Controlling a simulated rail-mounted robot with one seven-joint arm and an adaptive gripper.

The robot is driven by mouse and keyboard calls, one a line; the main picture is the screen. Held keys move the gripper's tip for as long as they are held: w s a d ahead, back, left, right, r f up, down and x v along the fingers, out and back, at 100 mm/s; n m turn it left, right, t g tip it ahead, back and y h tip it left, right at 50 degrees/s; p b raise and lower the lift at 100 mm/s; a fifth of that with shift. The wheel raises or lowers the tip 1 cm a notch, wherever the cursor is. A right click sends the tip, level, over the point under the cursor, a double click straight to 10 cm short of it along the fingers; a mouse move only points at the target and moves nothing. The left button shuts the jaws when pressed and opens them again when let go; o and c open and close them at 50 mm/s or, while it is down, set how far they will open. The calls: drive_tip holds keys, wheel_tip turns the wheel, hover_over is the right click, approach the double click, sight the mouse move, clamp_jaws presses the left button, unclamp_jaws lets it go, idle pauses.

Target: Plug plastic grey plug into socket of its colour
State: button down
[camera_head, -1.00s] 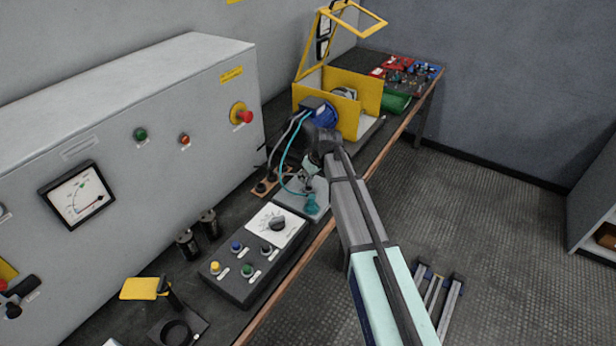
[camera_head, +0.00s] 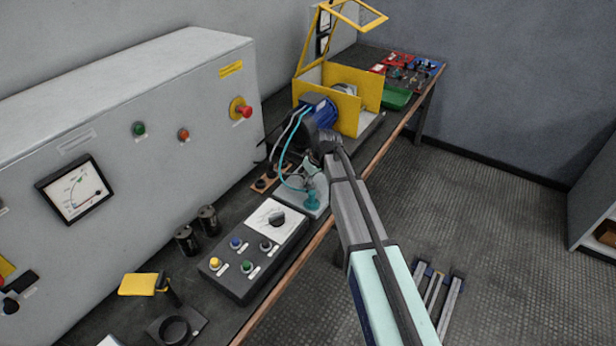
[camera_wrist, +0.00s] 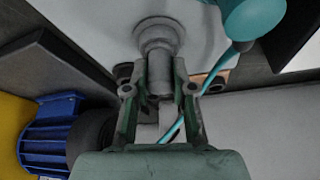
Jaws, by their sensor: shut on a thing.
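My gripper (camera_wrist: 159,90) is shut on the grey plug (camera_wrist: 158,78), a narrow grey cylinder between its two fingers. The plug points at a round, flared grey socket (camera_wrist: 158,32) on a light plate (camera_wrist: 95,20) and meets it in this view; I cannot tell how deep it sits. A teal plug (camera_wrist: 252,15) with a teal cable stands on the same plate, to the right. In the head view, my gripper (camera_head: 311,168) is over the plate behind the teal plug (camera_head: 312,200); the grey plug is mostly hidden there.
A blue motor (camera_head: 323,112) with cables stands close behind my wrist, beside a yellow guard (camera_head: 345,115). A control box (camera_head: 250,255) with knobs is in front of the plate. A large grey cabinet (camera_head: 130,100) lines the left. The floor at right is mostly clear.

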drive_tip(key=c, duration=0.9)
unclamp_jaws()
drive_tip(key=shift+r, duration=0.15)
drive_tip(key=v, duration=1.2)
drive_tip(key=shift+a, duration=0.1)
